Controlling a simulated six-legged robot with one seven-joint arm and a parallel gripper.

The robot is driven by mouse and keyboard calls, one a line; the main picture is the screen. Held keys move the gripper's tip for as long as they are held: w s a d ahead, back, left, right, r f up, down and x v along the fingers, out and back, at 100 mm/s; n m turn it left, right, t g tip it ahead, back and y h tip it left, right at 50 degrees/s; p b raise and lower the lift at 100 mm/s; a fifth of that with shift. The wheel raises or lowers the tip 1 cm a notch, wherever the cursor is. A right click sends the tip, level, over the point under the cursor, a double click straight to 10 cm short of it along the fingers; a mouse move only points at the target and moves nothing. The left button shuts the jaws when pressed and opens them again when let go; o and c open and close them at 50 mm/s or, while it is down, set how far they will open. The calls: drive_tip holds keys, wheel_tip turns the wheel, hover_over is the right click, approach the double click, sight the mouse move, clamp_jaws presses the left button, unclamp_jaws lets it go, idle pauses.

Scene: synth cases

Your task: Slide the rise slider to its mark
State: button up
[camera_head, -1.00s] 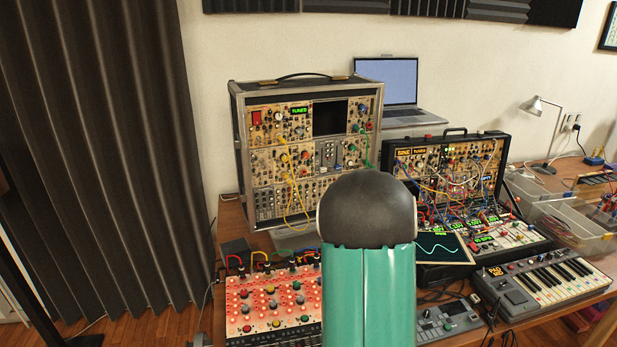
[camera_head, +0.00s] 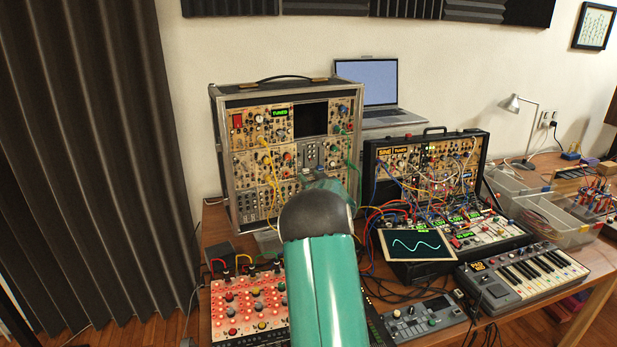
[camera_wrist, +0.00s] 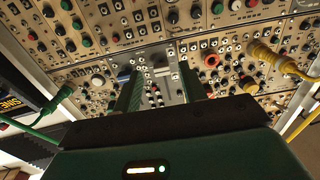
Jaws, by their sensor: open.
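The tall modular rack case (camera_head: 219,165) stands upright at the back left of the table. A grey panel (camera_head: 311,156) with slots, likely the slider panel, sits in its middle row. In the wrist view the grey panel (camera_wrist: 157,84) shows between and beyond my fingers. My gripper (camera_head: 318,178) is just in front of the rack, below the grey panel in the head view. In the wrist view its two green fingers (camera_wrist: 160,88) are apart with nothing between them. The rise slider and its mark are too small to tell apart. I cannot tell whether the fingers touch the panel.
Yellow patch cables (camera_head: 271,180) hang on the rack to the left, and a green cable (camera_wrist: 52,108) shows in the wrist view. A second synth case (camera_head: 375,165), a wave screen (camera_head: 418,244), a keyboard (camera_head: 524,277) and a red-lit mixer (camera_head: 247,303) crowd the table.

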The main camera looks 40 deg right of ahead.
sight(304, 152)
drive_tip(key=shift+x, duration=0.95)
drive_tip(key=shift+a, duration=0.1)
clamp_jaws()
drive_tip(key=shift+r, duration=3.55)
unclamp_jaws()
